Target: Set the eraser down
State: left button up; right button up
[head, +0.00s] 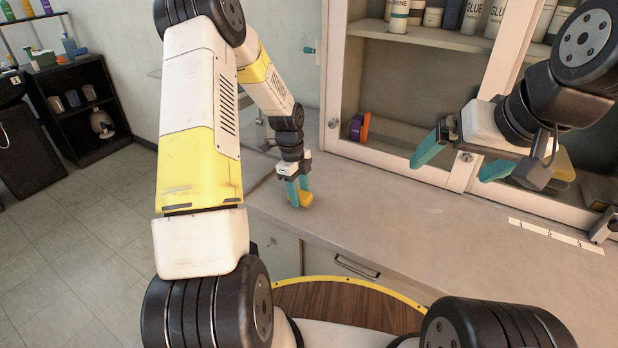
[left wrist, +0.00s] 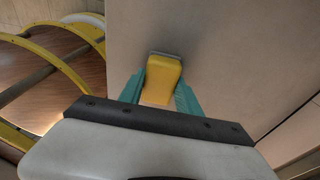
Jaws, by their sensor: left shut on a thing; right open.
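The eraser (head: 306,198) is a yellow block with a grey edge, seen low over the left part of the grey counter (head: 400,215). My left gripper (head: 297,194) points down and is shut on it. In the left wrist view the eraser (left wrist: 162,80) sits between the two teal fingers of my left gripper (left wrist: 160,95). I cannot tell whether the eraser touches the counter. My right gripper (head: 455,160) is open, with its teal fingers apart, in front of the cabinet at the right.
A glass-fronted cabinet (head: 335,100) with bottles stands along the back of the counter. A purple and orange object (head: 359,126) is behind its glass. A scale strip (head: 550,233) lies on the counter at the right. The counter's middle is clear.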

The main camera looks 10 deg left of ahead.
pick_arm(q)
jog(key=o, duration=1.3)
notch_tip(320, 180, up, 12)
jog(key=a+f, duration=0.1)
jog(key=a, duration=0.1)
jog(key=s+d+r+n+t, duration=0.1)
jog(key=s+r+n, duration=0.3)
jog(key=r, duration=0.3)
jog(key=s+d+r+n+t, duration=0.1)
jog(key=s+r+n+t, duration=0.1)
jog(key=s+r+n, duration=0.45)
jog(key=s+r+n+t, duration=0.1)
jog(key=s+r+n, duration=0.1)
jog(key=s+n, duration=0.1)
jog(key=s+d+r+n+t, duration=0.1)
jog(key=s+r+n, duration=0.1)
jog(key=s+n, duration=0.2)
jog(key=s+d+r+n+t, duration=0.1)
jog(key=s+r+n, duration=0.2)
jog(key=s, duration=0.4)
jog(key=shift+d+n+t+h, duration=0.2)
jog(key=shift+n+t+h, duration=0.2)
jog(key=shift+n, duration=0.05)
